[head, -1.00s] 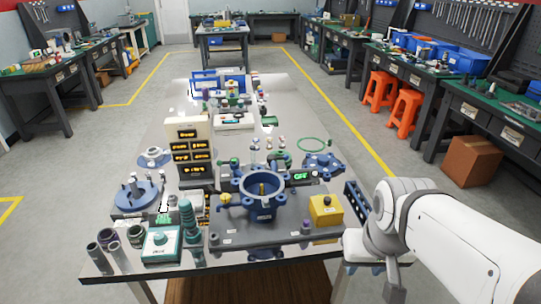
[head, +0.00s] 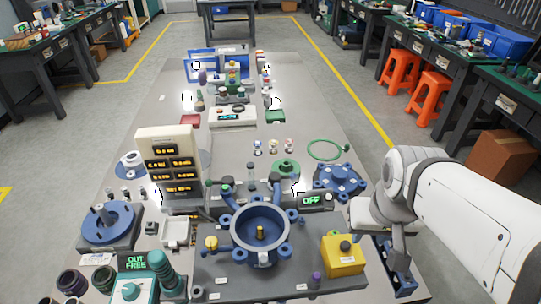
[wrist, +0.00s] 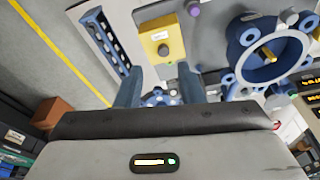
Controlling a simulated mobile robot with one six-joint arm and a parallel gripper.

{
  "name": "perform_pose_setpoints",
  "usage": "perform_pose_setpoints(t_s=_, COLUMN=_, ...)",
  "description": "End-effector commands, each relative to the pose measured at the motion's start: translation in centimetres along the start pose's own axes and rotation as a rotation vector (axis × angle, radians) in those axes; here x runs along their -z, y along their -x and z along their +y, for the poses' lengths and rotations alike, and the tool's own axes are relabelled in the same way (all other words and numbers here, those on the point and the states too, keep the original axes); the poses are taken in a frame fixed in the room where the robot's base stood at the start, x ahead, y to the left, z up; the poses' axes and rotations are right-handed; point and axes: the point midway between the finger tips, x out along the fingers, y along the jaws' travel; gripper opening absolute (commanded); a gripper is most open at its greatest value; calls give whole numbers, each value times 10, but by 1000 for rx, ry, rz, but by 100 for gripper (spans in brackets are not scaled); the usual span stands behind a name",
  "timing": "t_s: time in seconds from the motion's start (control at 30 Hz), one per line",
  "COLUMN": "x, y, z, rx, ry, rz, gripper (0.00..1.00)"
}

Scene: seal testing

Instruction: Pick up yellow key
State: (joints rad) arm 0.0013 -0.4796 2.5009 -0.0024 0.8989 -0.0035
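A small upright yellow piece (head: 260,233) stands inside the blue ring-shaped housing (head: 233,238) on the grey plate. It also shows as a gold piece in the wrist view (wrist: 293,47). A yellow knob (head: 211,243) sits at the housing's left. I cannot tell which of these is the yellow key. My gripper (wrist: 158,76) is open in the wrist view, with its two fingers apart and nothing held between them. It is apart from both yellow pieces. In the head view its fingers are largely hidden at the right side of the table.
A yellow box with a black button (head: 343,256) sits on the plate's right. A blue rack with holes (head: 398,272) lies right of it, near my arm. Display blocks (head: 168,160), a blue flange (head: 340,181) and a teal control box (head: 133,290) crowd the table.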

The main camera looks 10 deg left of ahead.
Motion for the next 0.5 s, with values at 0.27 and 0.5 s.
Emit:
perform_pose_setpoints(t_s=0.27, x=0, y=0, z=0, rx=0, ry=0, rz=0, gripper=35)
perform_pose_setpoints(t_s=0.5, x=15, y=-2, z=-11, rx=18, ry=7, rz=-52, gripper=35)
